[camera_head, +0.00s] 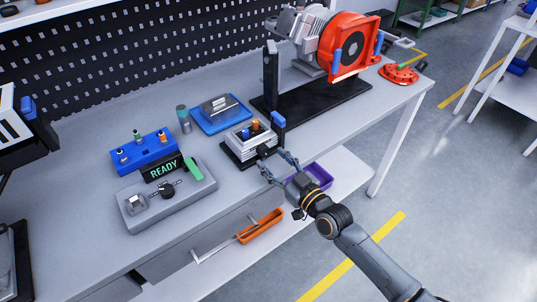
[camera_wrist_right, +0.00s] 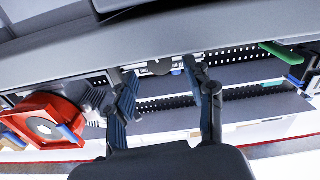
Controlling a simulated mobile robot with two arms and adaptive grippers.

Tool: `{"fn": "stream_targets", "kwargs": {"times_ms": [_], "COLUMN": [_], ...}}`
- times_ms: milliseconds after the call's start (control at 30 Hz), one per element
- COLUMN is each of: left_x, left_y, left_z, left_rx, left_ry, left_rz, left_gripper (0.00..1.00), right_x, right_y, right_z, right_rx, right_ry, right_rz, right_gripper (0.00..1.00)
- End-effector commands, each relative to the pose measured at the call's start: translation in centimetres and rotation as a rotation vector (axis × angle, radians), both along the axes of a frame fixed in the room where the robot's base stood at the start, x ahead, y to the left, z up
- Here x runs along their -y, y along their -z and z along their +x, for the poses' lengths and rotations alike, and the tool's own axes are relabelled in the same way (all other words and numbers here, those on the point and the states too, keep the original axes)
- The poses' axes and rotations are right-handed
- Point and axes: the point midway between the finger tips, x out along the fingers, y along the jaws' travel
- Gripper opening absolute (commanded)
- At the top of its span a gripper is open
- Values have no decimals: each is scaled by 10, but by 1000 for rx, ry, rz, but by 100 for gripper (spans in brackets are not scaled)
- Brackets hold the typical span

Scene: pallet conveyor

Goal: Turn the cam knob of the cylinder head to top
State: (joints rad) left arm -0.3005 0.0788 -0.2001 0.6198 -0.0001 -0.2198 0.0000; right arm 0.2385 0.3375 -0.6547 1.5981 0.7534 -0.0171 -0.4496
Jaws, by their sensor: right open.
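The cylinder head (camera_head: 241,136) is a small silver block on a black base near the table's front edge. It carries small orange and blue parts on top and a blue-tipped post at its right. Its dark round cam knob (camera_head: 263,152) is on the front side; its pointing direction is too small to tell. My right gripper (camera_head: 277,163) is open and empty just in front of the knob, apparently apart from it. In the right wrist view, the open fingers (camera_wrist_right: 158,72) point toward a small dark and silver part (camera_wrist_right: 160,67). My left gripper is not in view.
A grey box (camera_head: 190,203) with a READY display, black knob and green lever stands left. Blue holders (camera_head: 148,150) and a blue tray (camera_head: 232,122) lie behind. A large red and silver machine (camera_head: 343,45) stands right. Purple (camera_head: 318,174) and orange (camera_head: 262,227) bins sit on the lower shelf.

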Motion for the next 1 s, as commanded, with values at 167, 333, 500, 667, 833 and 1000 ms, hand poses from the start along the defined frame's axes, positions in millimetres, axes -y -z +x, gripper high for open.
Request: {"fn": "stream_targets", "kwargs": {"times_ms": [167,333,500,667,833,1000], "left_x": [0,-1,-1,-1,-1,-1], "left_y": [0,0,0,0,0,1], "left_z": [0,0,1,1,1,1], "left_rx": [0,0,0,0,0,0], "left_ry": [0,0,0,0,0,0], "left_rz": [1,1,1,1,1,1], "left_gripper": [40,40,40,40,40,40], "right_x": [-13,-17,-17,-17,-17,-17], "right_y": [0,0,0,0,0,1], "right_z": [18,23,23,23,23,23], "right_rx": [0,0,0,0,0,-19], "right_ry": [0,0,0,0,0,0], "right_rz": [1,0,0,0,0,27], "right_gripper": [54,54,54,33,0,0]}}
